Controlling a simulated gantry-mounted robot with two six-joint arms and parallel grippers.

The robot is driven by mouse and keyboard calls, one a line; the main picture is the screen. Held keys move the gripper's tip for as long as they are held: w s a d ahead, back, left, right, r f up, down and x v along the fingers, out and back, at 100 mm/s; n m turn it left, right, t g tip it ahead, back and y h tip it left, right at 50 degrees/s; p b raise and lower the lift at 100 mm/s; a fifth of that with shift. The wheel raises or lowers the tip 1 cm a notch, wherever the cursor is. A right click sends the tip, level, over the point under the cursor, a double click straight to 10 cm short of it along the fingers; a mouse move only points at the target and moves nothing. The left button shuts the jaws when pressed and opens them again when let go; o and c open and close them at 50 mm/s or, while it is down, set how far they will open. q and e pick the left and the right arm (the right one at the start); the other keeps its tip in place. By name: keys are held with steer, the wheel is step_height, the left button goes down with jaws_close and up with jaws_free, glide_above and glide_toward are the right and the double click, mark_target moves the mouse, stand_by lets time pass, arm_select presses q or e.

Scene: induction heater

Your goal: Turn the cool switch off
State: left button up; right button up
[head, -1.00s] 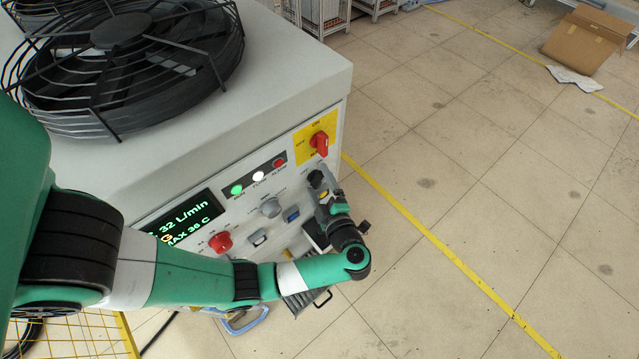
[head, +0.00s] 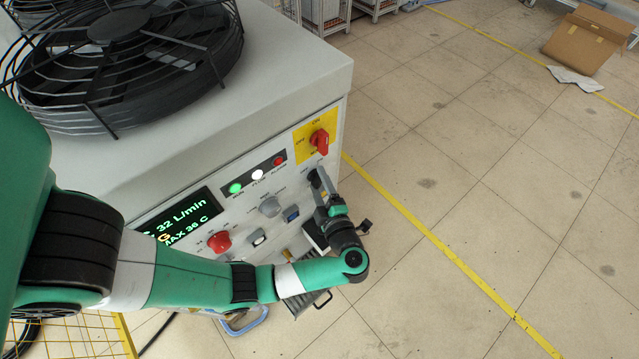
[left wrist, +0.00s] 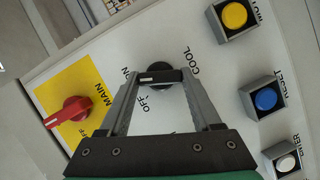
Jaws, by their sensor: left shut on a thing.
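The cool switch (left wrist: 160,75) is a black round knob with a bar handle and a white mark, between the COOL, ON and OFF labels in the left wrist view. The bar lies level across that picture, its white mark at the left end, on the side of the ON label. My left gripper (left wrist: 160,79) is shut on this bar, one finger at each end. In the head view my left gripper (head: 317,181) reaches the machine's front panel below the red main switch, and its fingers mostly hide the cool switch. My right gripper is not in view.
The red main switch (left wrist: 68,113) on its yellow plate is close to the left finger. Yellow (left wrist: 234,15), blue (left wrist: 265,98) and white (left wrist: 287,163) buttons stand out at the right. A red knob (head: 219,242) and grey knob (head: 270,207) share the panel.

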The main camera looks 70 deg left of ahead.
arm_select(q)
steer(key=shift+f+n+y+b, duration=0.3)
steer(key=shift+n+b, duration=0.3)
steer(key=shift+n, duration=0.1)
steer(key=n+y+b, duration=0.1)
steer(key=n+b, duration=0.1)
steer(key=b, duration=0.1)
steer(key=n+y+b, duration=0.1)
steer(key=n+b, duration=0.1)
steer(key=b, duration=0.1)
steer(key=n+b, duration=0.3)
steer(key=shift+f+y, duration=0.3)
steer(key=shift+y, duration=0.1)
steer(key=shift+r+n+b, duration=0.25)
steer(key=shift+n+b, duration=0.65)
steer(key=shift+b, duration=0.15)
steer(key=o, duration=1.4)
steer(key=d, duration=0.3)
steer(key=d+f, duration=0.1)
steer(key=d, duration=0.3)
steer(key=d+f, duration=0.1)
steer(key=d, duration=0.3)
steer(key=shift+w+d+f, duration=0.15)
steer(key=shift+d, duration=0.05)
